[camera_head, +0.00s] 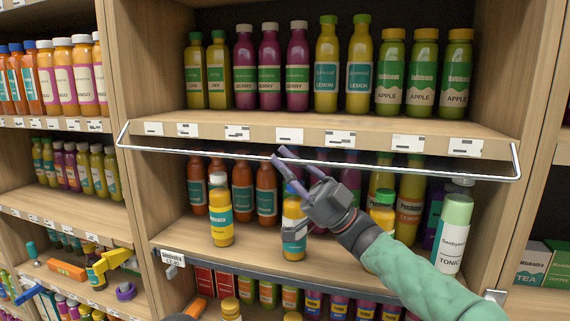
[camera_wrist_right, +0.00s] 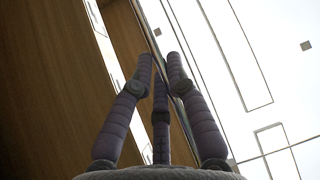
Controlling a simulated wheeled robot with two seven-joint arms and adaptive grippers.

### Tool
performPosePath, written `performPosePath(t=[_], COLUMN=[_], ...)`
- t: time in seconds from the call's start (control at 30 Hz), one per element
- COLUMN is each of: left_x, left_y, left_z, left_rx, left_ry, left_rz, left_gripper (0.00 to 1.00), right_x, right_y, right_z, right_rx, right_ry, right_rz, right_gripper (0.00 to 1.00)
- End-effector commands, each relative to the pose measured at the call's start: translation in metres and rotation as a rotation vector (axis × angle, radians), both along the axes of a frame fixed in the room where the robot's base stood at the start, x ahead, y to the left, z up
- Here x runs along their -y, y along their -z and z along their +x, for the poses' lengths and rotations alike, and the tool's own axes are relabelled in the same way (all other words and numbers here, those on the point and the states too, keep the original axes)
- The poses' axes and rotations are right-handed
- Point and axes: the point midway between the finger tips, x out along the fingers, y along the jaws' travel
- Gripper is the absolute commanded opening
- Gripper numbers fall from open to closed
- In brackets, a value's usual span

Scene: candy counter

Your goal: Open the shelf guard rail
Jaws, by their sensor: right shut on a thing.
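The guard rail (camera_head: 400,169) is a thin white metal bar. It runs across the shelf bay just below and in front of the upper shelf's price-tag edge, with bent ends at both sides. My right gripper (camera_head: 283,165) comes from the lower right, its purple fingers closed on the rail near the middle. In the right wrist view the finger tips (camera_wrist_right: 160,72) are drawn close together; the rail's contact between them is hard to make out there.
Juice bottles (camera_head: 298,66) stand on the upper shelf (camera_head: 350,126). A yellow bottle (camera_head: 220,212) and a tonic bottle (camera_head: 455,235) stand near the front of the shelf below. My right forearm covers part of that shelf. Side panels (camera_head: 145,60) bound the bay.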

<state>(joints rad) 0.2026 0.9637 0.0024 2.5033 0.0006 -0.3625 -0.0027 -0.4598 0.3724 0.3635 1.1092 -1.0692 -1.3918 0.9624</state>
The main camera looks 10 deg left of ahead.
Motion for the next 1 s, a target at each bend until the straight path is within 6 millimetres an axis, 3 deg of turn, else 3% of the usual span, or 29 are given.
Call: performPosePath(t=[0.03, 0.1, 0.13, 0.57, 1.0], left_x=[0.0, 0.0, 0.0, 0.0, 0.0], left_y=[0.0, 0.0, 0.0, 0.0, 0.0], left_z=[0.0, 0.0, 0.0, 0.0, 0.0], left_rx=[0.0, 0.0, 0.0, 0.0, 0.0], left_ry=[0.0, 0.0, 0.0, 0.0, 0.0], left_rz=[0.0, 0.0, 0.0, 0.0, 0.0], left_gripper=[0.4, 0.4, 0.4, 0.4, 0.4], right_x=[0.0, 0.0, 0.0, 0.005, 0.062], right_y=[0.0, 0.0, 0.0, 0.005, 0.061], right_z=[0.0, 0.0, 0.0, 0.001, 0.011], right_rx=[0.0, -0.001, -0.001, -0.003, -0.004], right_ry=[-0.001, -0.002, -0.002, 0.0, 0.002], right_rz=[0.0, 0.0, 0.0, -0.001, -0.001], right_gripper=[0.19, 0.39, 0.41, 0.41, 0.41])
